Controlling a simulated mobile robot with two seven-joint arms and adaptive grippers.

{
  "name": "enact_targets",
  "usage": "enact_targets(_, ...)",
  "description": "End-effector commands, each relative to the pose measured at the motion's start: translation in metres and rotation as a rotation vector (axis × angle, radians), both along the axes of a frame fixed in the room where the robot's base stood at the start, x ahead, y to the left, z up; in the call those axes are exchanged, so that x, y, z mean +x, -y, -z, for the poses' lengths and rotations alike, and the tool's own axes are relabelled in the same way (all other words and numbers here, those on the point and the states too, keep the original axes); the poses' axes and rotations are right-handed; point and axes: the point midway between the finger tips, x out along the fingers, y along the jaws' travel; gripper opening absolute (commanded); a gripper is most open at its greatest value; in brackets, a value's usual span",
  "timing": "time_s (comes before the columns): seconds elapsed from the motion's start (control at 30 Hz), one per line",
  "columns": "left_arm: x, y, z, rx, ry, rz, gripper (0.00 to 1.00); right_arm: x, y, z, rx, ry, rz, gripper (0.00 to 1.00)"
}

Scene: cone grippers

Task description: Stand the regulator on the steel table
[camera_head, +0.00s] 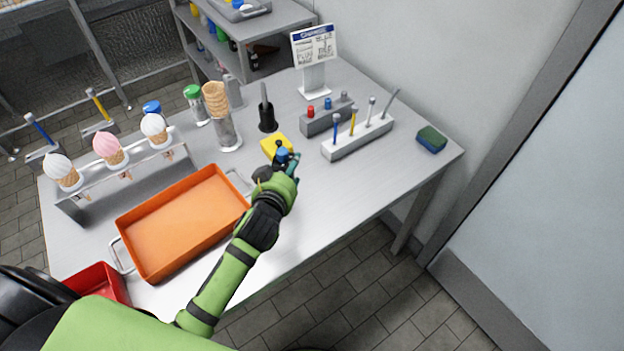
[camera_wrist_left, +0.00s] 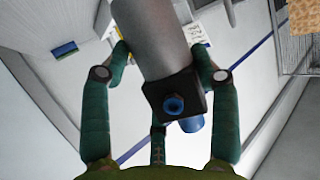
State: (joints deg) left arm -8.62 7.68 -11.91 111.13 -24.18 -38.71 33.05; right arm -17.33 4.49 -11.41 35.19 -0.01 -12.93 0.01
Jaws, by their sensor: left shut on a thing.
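My left gripper (camera_head: 284,163) is over the steel table (camera_head: 335,185), near its middle. In the left wrist view its green fingers (camera_wrist_left: 165,75) are closed around the regulator, a grey cylinder (camera_wrist_left: 157,35) with a black block (camera_wrist_left: 175,95) and blue fittings at the end near the palm. In the head view the hand mostly hides the regulator; a small blue part (camera_head: 283,153) shows at the fingers. I cannot tell whether the regulator touches the table. My right gripper is not in view.
A yellow item (camera_head: 272,145) lies just behind the hand. An orange tray (camera_head: 185,222) is on the left, a white tool rack (camera_head: 357,139) to the right, and a black-based tool (camera_head: 267,118) behind. A sponge (camera_head: 432,139) lies near the right corner. The table's front right is clear.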

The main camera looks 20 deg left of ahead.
Motion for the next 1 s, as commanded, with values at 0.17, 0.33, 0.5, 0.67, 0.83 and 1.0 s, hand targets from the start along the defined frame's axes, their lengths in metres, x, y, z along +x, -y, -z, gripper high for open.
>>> enact_targets(0.17, 0.026, 0.032, 0.021, -0.003, 0.002, 0.002, 0.2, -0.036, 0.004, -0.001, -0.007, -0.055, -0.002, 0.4)
enact_targets(0.33, 0.037, 0.046, 0.033, 0.0, 0.003, 0.0, 0.2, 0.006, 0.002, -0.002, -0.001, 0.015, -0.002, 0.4)
enact_targets(0.5, 0.039, 0.048, 0.048, 0.001, 0.0, -0.001, 0.2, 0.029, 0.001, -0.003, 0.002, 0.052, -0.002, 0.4)
enact_targets(0.67, 0.039, 0.048, 0.071, 0.002, 0.001, 0.001, 0.2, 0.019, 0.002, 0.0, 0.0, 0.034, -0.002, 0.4)
enact_targets(0.83, 0.039, 0.048, 0.075, 0.001, 0.004, 0.001, 0.2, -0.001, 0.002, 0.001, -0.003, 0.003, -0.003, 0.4)
enact_targets(1.0, 0.038, 0.048, 0.075, 0.001, 0.003, 0.001, 0.2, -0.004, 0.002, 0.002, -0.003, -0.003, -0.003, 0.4)
